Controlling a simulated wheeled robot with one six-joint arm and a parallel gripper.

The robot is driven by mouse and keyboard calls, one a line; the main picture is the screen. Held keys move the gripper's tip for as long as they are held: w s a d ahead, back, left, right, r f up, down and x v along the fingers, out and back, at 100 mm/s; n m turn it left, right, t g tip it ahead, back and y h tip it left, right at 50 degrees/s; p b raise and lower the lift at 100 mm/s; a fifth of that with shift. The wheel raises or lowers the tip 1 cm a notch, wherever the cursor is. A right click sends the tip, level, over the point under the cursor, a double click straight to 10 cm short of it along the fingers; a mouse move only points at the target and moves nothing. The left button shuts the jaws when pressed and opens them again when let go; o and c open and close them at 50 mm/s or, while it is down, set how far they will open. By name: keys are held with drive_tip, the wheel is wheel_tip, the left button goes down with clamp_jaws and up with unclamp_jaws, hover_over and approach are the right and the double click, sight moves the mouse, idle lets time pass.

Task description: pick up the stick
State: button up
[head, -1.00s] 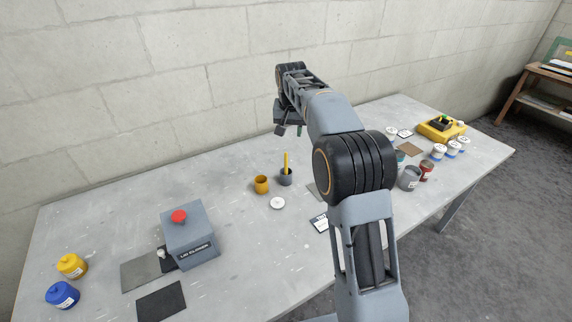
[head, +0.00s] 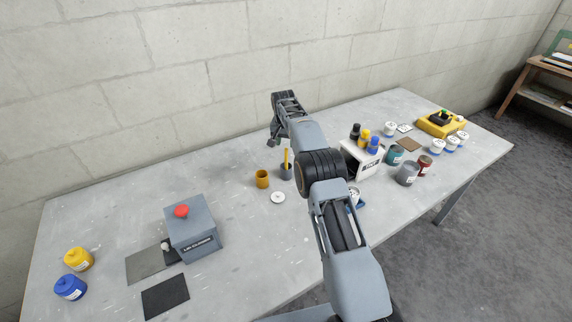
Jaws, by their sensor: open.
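The stick (head: 286,157) is thin and yellow-orange. It stands nearly upright in a small dark grey cup (head: 286,173), with its lower end hidden inside. My gripper (head: 272,142) shows small and partly hidden by my arm, a little above and to the left of the stick's top in the picture. It is open, and I see nothing between its fingers. The stick appears apart from the fingers, though depth is hard to judge.
An orange cup (head: 262,179) and a white lid (head: 278,198) stand close by the grey cup. A grey box with a red button (head: 192,232) is at left. A white box (head: 362,160) and several jars are at right. The back left table is clear.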

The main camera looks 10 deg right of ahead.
sight(286, 152)
drive_tip(key=shift+w+d+f+p, duration=0.15)
drive_tip(key=shift+f+p, duration=0.25)
drive_tip(key=shift+f, duration=1.15)
drive_tip(key=shift+w+d+f+p, duration=0.15)
drive_tip(key=shift+f+p, duration=0.2)
drive_tip(key=shift+f, duration=1.15)
drive_tip(key=shift+a, duration=0.1)
clamp_jaws()
